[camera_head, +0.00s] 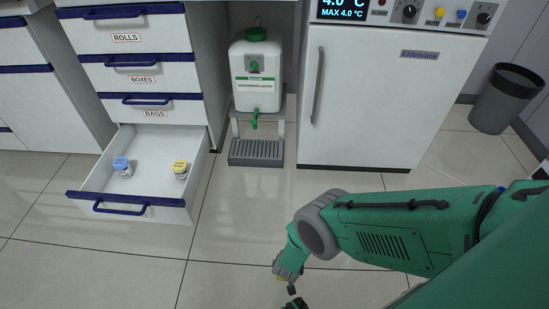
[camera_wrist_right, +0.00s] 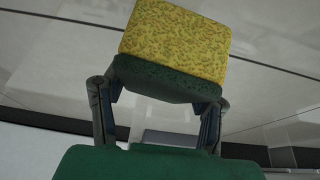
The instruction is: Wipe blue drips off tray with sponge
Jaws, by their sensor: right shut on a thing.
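The grey slatted drip tray (camera_head: 256,153) sits on the floor under the white canister with green cap and tap (camera_head: 256,75). No blue drips can be made out on it at this size. My right gripper (camera_head: 291,291) is at the bottom edge of the head view, well in front of the tray and partly cut off. In the right wrist view my right gripper (camera_wrist_right: 160,98) is shut on the sponge (camera_wrist_right: 176,40), its fingers on either side of the dark green layer, the yellow side facing away. My left gripper is not in view.
An open bottom drawer (camera_head: 128,194) juts out left of the tray, with a blue-capped jar (camera_head: 122,167) and a yellow-capped jar (camera_head: 180,170) inside. A white fridge-like cabinet (camera_head: 385,100) stands right of the tray. The floor in front is clear. A dark bin (camera_head: 505,98) stands far right.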

